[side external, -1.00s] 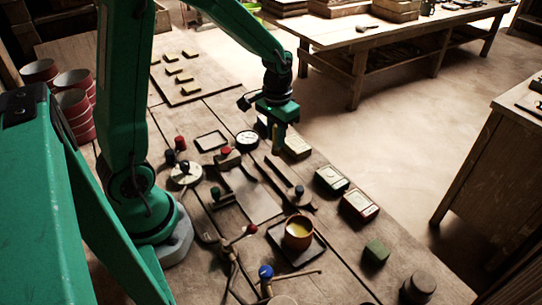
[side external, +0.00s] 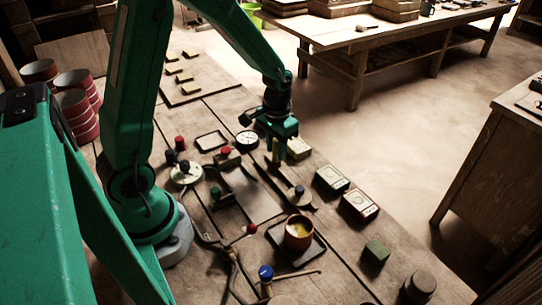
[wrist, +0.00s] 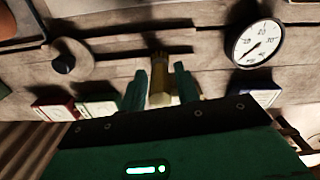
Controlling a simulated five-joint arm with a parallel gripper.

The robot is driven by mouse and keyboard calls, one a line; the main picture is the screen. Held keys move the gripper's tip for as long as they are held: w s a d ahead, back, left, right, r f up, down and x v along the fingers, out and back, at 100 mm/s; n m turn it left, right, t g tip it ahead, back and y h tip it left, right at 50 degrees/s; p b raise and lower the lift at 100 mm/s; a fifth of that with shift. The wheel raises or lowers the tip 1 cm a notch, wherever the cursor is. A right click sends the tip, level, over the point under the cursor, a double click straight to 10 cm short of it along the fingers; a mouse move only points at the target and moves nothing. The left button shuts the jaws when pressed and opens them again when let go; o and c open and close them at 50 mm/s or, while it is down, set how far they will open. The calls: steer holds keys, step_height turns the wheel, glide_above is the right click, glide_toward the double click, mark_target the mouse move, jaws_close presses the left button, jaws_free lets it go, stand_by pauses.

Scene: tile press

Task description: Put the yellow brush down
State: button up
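The yellow brush (wrist: 160,88) stands between the two green fingers of my gripper (wrist: 161,86) in the wrist view, its bristle end pointing away from the palm. My gripper is shut on it. In the side view my gripper (side external: 275,150) points down over the far part of the workbench, and the brush shows as a thin yellowish strip between the fingers. Its lower end is near the bench top; I cannot tell whether it touches.
A round dial gauge (side external: 246,140) lies left of my gripper, and it also shows in the wrist view (wrist: 258,42). A pale box (side external: 299,148) is close on the right. A wooden paddle-like tool (side external: 292,188) and a pot (side external: 298,233) on a tray are nearer the camera.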

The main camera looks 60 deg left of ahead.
steer(key=shift+o, duration=0.6)
steer(key=shift+r, duration=0.1)
step_height(320, 180, up, 12)
steer(key=shift+r, duration=0.1)
stand_by(0.3)
stand_by(0.5)
steer(key=s+d+r+t, duration=0.2)
steer(key=s+r, duration=0.2)
steer(key=s, duration=0.2)
steer(key=s+d+r+m+t, duration=0.1)
steer(key=s+d+r+t, duration=0.2)
steer(key=s, duration=0.4)
steer(key=shift+s+r+m+t, duration=0.3)
steer(key=shift+r, duration=0.05)
